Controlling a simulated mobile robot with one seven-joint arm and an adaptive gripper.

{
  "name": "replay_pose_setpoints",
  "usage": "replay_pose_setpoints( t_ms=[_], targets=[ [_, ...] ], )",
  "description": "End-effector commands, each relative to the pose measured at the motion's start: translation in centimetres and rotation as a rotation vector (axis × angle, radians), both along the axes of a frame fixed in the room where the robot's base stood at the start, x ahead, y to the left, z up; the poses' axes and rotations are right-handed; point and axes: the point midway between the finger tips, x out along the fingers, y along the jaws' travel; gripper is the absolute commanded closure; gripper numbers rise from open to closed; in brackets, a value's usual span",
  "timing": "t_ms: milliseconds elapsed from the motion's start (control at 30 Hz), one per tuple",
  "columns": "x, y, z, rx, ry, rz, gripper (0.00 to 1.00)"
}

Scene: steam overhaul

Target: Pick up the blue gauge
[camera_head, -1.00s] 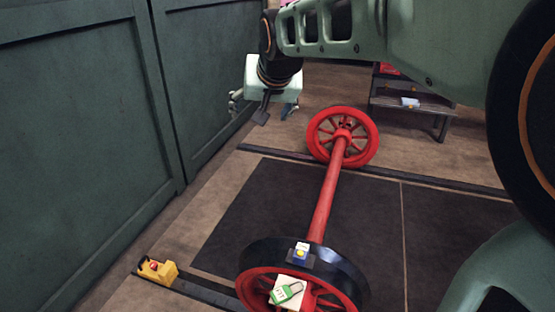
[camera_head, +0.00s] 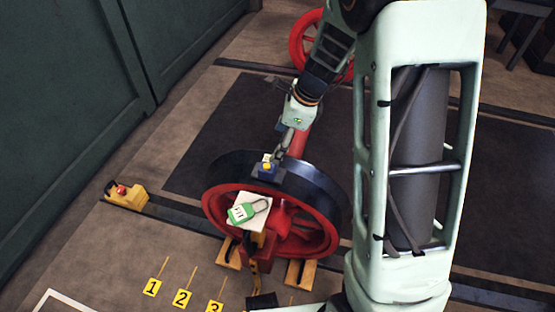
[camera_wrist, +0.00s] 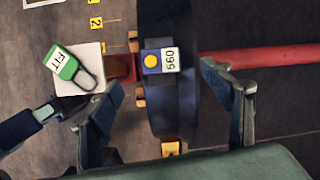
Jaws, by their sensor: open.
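The blue gauge (camera_head: 266,168) sits on top of the dark rim of the near red wheel (camera_head: 228,196). In the wrist view the blue gauge (camera_wrist: 152,70) shows a yellow round spot and a white label reading 560. My gripper (camera_head: 284,147) is just above and behind the gauge, pointing down. In the wrist view my gripper (camera_wrist: 160,88) is open, with one finger on each side of the gauge's line and nothing held. I cannot tell the exact height gap to the gauge.
A green padlock marked FIT (camera_wrist: 62,62) lies on a white plate (camera_wrist: 88,82) beside the gauge. The red axle (camera_wrist: 255,60) runs away from the wheel. Wooden chocks (camera_head: 300,272) flank the wheel. Numbered floor marks (camera_head: 182,298) lie in front.

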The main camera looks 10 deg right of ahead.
Motion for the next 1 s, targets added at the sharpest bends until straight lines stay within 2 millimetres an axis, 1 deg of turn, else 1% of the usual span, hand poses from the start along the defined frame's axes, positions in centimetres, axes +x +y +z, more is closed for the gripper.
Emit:
replay_pose_setpoints(
  t_ms=[33, 100, 200, 333, 533, 767, 1000],
  targets=[
    [-0.4, -0.2, -1.9, 0.027, 0.033, -0.059, 0.28],
    [-0.7, -0.1, -2.8, 0.053, 0.064, -0.117, 0.28],
    [-0.8, -0.1, -3.5, 0.072, 0.086, -0.158, 0.28],
    [-0.7, 0.4, -4.7, 0.075, 0.092, -0.165, 0.28],
    [-0.2, 1.5, -7.8, 0.074, 0.091, -0.162, 0.28],
    [0.1, 2.2, -9.3, 0.072, 0.089, -0.161, 0.28],
    [0.9, 3.4, -12.5, 0.072, 0.089, -0.161, 0.28]
  ],
)
